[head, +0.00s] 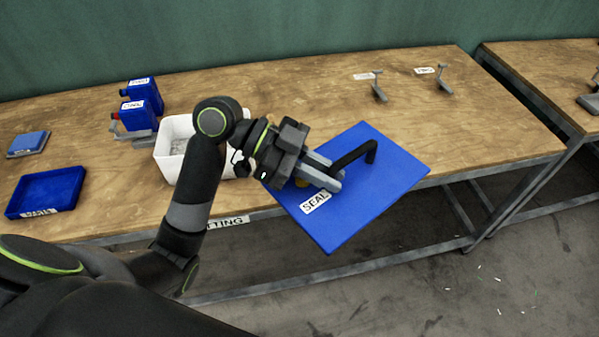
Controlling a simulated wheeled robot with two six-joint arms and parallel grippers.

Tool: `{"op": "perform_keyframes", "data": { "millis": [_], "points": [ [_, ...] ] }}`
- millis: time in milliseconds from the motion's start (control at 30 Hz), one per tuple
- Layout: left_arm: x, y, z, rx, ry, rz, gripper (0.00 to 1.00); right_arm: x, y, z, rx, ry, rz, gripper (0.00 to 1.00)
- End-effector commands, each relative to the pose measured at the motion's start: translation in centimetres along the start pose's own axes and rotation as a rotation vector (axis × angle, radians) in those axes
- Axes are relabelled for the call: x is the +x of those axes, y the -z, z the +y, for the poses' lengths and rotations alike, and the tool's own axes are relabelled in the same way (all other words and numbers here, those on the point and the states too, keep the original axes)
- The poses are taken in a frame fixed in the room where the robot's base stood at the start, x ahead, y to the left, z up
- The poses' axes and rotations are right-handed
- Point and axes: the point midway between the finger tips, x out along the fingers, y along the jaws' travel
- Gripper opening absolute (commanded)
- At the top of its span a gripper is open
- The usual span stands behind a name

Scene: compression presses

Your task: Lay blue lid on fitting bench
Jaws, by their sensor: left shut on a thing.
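The blue lid (378,190) is a flat blue square panel with a black bar handle and a white SEAL label. My left gripper (335,181) is shut on the lid, at the near end of its black handle; the exact contact is partly hidden by the fingers. The lid is over the front edge of the wooden fitting bench (455,110), with its near corner out beyond the edge. I cannot tell how high it is above the bench top. My right gripper is not in view.
A white bin (172,155) stands behind my left arm. A blue tray (45,192), a small blue block (28,142) and blue canisters (143,94) are at the left. Grey metal stands (379,88) are at the back right.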

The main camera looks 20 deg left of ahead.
Motion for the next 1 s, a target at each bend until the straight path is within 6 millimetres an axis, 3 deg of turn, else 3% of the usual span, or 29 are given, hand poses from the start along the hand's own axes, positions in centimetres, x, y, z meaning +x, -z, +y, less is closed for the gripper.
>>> {"op": "perform_keyframes", "data": {
  "millis": [200,333,700,1000],
  "points": [
    [1.4,1.6,0.0,0.035,-0.086,0.002,0.00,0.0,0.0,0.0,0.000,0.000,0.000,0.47],
    [1.3,2.0,0.1,0.039,-0.090,-0.002,0.00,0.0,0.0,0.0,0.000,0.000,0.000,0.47],
    [-2.6,3.9,1.4,-0.034,0.093,-0.005,0.00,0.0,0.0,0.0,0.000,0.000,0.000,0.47],
    [-4.2,4.8,1.9,-0.071,0.172,-0.001,0.00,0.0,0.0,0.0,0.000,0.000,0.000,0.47]
  ]
}}
